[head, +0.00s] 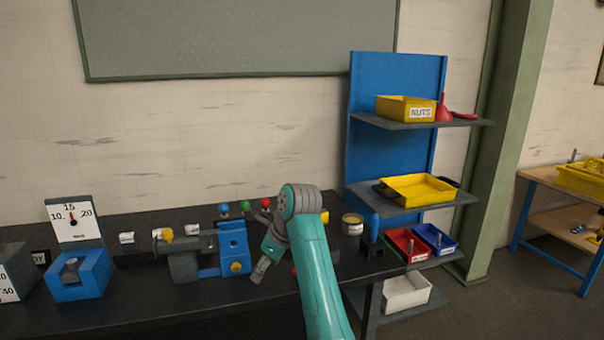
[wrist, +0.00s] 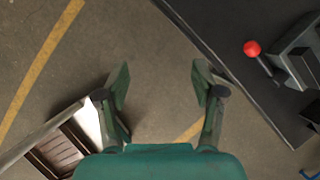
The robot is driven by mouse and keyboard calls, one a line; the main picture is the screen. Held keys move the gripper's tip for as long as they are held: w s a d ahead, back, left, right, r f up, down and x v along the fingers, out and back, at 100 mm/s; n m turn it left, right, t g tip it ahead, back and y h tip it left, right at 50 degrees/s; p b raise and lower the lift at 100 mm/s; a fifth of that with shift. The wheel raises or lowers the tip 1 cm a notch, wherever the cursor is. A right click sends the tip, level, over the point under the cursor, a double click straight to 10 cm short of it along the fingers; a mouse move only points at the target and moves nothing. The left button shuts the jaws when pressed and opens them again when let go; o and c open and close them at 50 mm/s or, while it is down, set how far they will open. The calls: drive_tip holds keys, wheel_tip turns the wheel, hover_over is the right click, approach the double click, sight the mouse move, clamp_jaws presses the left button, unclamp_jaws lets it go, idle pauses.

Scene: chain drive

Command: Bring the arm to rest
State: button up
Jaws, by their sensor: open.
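My arm shows teal with grey joints in the head view, rising from the bottom edge and bending at its top in front of the bench. My gripper (head: 262,268) hangs at the left of that bend, tilted down, small and partly merged with the dark bench behind it. In the wrist view my gripper (wrist: 160,82) has its two fingers wide apart with nothing between them. Bare floor shows below the fingers.
The dark bench (wrist: 225,25) has a red-knobbed lever (wrist: 252,48) near its edge. In the head view a blue vise-like fixture (head: 232,243) stands left of my gripper. Right are a can (head: 352,224), a red bin (head: 400,240) and a blue shelf rack (head: 385,90).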

drive_tip(key=s+d+f+n+t, duration=0.1)
drive_tip(key=s+d+f, duration=0.15)
drive_tip(key=f, duration=0.55)
drive_tip(key=s+d+f+n+t, duration=0.1)
drive_tip(key=s+d+f+n, duration=0.15)
drive_tip(key=f, duration=0.65)
drive_tip(key=s+d+f+n+t, duration=0.1)
drive_tip(key=s+d+f, duration=0.15)
drive_tip(key=f, duration=0.55)
drive_tip(key=s+d+f+n+t+h, duration=0.1)
drive_tip(key=s+d+f+n+t, duration=0.15)
drive_tip(key=s+d+f, duration=0.45)
drive_tip(key=s+d+f+n+t, duration=0.1)
drive_tip(key=s+d+f+n, duration=0.3)
drive_tip(key=s, duration=0.5)
drive_tip(key=s+d+r+n+t+h, duration=0.1)
drive_tip(key=s+d+n, duration=0.2)
drive_tip(key=s, duration=0.8)
drive_tip(key=s+d+r+n+t+h, duration=0.1)
drive_tip(key=s+d+r+n+t, duration=0.15)
drive_tip(key=s, duration=0.75)
drive_tip(key=s+d+r+n+t+h, duration=0.1)
drive_tip(key=s+r+n, duration=0.6)
drive_tip(key=s+r, duration=0.9)
drive_tip(key=shift+d+t, duration=0.6)
drive_tip(key=shift+d, duration=0.5)
drive_tip(key=shift+s, duration=0.1)
